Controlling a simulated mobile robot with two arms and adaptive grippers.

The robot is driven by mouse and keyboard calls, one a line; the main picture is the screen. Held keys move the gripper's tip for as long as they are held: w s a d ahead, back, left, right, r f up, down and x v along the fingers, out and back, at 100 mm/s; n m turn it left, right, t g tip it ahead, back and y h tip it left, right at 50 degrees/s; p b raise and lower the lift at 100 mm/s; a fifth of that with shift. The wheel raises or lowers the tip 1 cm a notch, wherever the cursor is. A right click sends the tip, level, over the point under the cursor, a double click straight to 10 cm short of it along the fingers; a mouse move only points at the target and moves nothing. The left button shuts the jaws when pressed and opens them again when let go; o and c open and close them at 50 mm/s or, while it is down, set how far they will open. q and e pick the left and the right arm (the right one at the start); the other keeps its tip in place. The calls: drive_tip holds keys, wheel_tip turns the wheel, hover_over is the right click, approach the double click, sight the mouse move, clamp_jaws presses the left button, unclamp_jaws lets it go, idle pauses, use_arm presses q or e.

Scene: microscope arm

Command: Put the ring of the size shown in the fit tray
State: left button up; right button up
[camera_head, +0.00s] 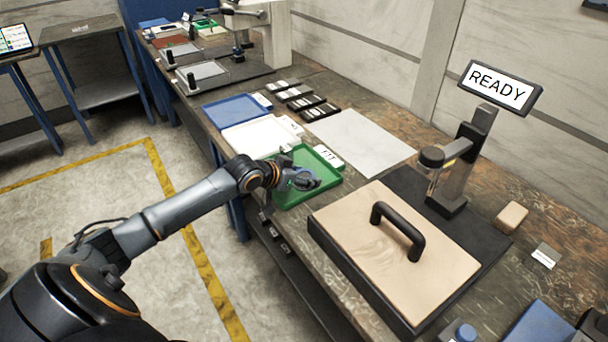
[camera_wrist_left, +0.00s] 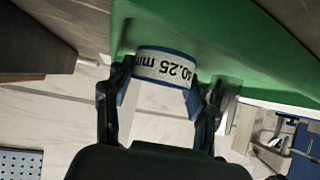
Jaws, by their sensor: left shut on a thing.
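The green fit tray (camera_head: 333,181) lies on the bench, with a small white "FIT" label (camera_head: 328,157) at its far edge. My left gripper (camera_head: 302,181) is over this tray, shut on a ring. In the left wrist view the ring (camera_wrist_left: 165,67) sits between the fingertips (camera_wrist_left: 160,88). It has a blue edge and a pale band with upside-down print ending in "0.25 mm"; the first digit is unclear. The green tray (camera_wrist_left: 220,50) shows close behind the ring. I cannot tell whether they touch. My right gripper is not in view.
A display reading "READY" (camera_head: 498,86) stands on a post above a dark mat. A wooden-topped box with a black handle (camera_head: 398,230) is right of the tray. White (camera_head: 258,137) and blue (camera_head: 232,110) trays lie beyond it. A grey sheet (camera_head: 360,143) lies flat.

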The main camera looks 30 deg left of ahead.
use_arm(q)
drive_tip(key=o, duration=1.2)
drive_tip(key=shift+s+r, duration=0.1)
drive_tip(key=shift+r, duration=0.05)
drive_tip(key=v, duration=0.9)
drive_tip(key=shift+s+r, duration=0.15)
drive_tip(key=shift+s, duration=0.2)
drive_tip(key=shift+p+v, duration=0.3)
drive_tip(key=shift+v, duration=0.75)
drive_tip(key=shift+w, duration=0.1)
